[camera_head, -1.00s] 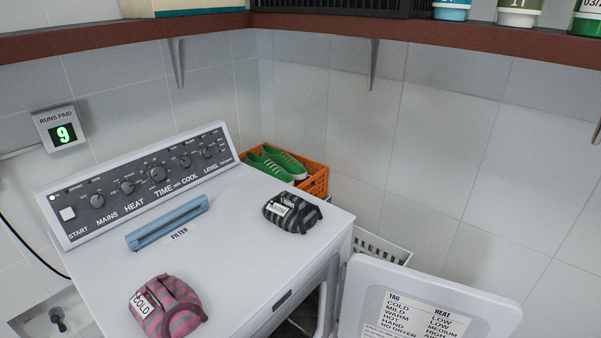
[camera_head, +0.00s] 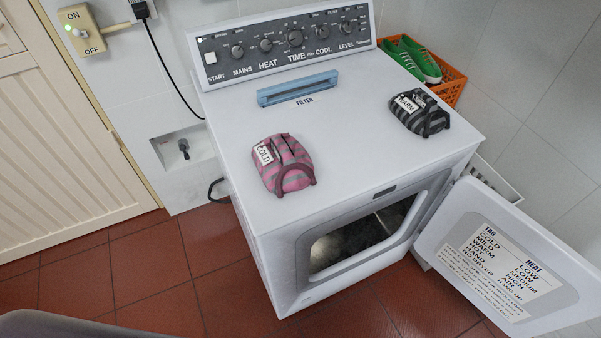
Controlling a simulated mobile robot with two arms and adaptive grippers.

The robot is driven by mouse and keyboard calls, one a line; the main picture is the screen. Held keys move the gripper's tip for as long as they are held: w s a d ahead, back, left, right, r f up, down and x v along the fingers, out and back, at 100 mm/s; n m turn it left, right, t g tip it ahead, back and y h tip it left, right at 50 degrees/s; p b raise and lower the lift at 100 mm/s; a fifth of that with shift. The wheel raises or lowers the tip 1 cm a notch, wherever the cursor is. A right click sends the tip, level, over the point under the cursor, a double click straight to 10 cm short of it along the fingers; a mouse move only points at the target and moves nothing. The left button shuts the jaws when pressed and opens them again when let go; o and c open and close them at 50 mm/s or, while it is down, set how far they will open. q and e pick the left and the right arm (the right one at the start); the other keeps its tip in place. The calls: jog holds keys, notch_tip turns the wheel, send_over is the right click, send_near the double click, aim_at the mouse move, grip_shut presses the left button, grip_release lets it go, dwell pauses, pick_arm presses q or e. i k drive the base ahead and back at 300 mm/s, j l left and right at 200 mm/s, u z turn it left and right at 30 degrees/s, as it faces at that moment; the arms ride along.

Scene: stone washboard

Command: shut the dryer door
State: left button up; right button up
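The white dryer (camera_head: 350,160) stands in the middle of the head view, its control panel at the back of its top. Its door (camera_head: 500,262) hangs wide open to the right, hinged at the right side of the front opening. A heat chart is on the door's visible face. The drum opening (camera_head: 362,238) is uncovered, with a dark interior. Neither of my grippers is in view.
An orange crate (camera_head: 450,88) with green shoes stands behind right. Red tiled floor (camera_head: 175,268) is clear at left.

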aim_at(530, 283)
jog(key=l, duration=0.75)
jog(key=i+l+z, duration=0.15)
jog(key=l, duration=0.65)
jog(key=k, duration=0.05)
